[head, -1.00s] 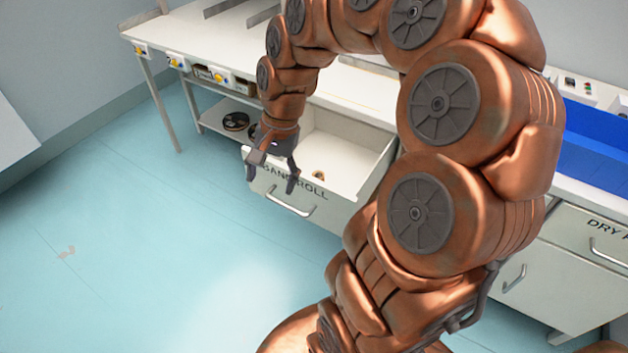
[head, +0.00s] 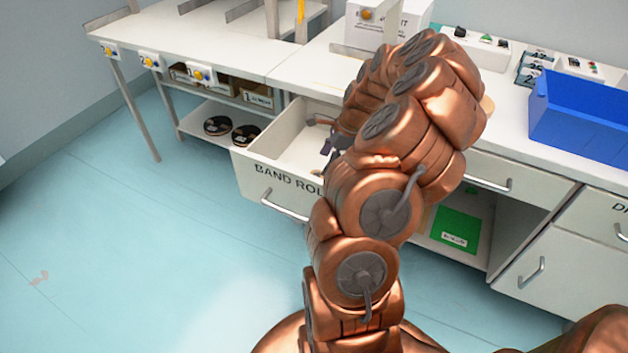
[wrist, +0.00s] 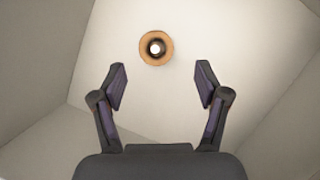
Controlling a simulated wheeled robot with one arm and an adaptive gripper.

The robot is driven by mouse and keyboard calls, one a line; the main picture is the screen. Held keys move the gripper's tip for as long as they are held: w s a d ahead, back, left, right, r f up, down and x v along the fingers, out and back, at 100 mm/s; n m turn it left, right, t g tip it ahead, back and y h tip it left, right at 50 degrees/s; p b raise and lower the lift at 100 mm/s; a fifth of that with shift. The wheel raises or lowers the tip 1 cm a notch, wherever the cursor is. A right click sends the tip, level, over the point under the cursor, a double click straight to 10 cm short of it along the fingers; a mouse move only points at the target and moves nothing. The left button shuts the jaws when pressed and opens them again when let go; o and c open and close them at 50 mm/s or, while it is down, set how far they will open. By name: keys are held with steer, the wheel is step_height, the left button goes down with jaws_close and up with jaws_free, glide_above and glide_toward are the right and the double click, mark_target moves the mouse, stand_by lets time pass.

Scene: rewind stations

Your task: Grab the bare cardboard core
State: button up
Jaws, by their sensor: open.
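The bare cardboard core (wrist: 156,48) shows in the wrist view as a small brown ring with a bright hole, seen end-on. It stands on the pale floor of the open drawer (head: 262,172), whose front reads BAND ROLL. My gripper (wrist: 161,85) is open and empty over the drawer, its two fingers apart. The core appears just beyond the fingertips, roughly midway between them, and nothing touches it. In the head view my arm hides the core and most of my gripper.
Drawer walls (wrist: 42,128) rise close around my gripper. A blue bin (head: 580,118) and a white box (head: 372,30) are on the counter. Dark rolls (head: 218,126) lie on the low shelf at left. A green sheet (head: 455,228) is in the open cabinet.

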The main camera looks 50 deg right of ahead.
mark_target(318, 172)
steer(key=shift+a+x, duration=0.15)
steer(key=shift+x, duration=1.45)
steer(key=shift+a+x, duration=0.15)
steer(key=shift+x, duration=1.5)
steer(key=shift+r, duration=0.15)
steer(key=c, duration=1)
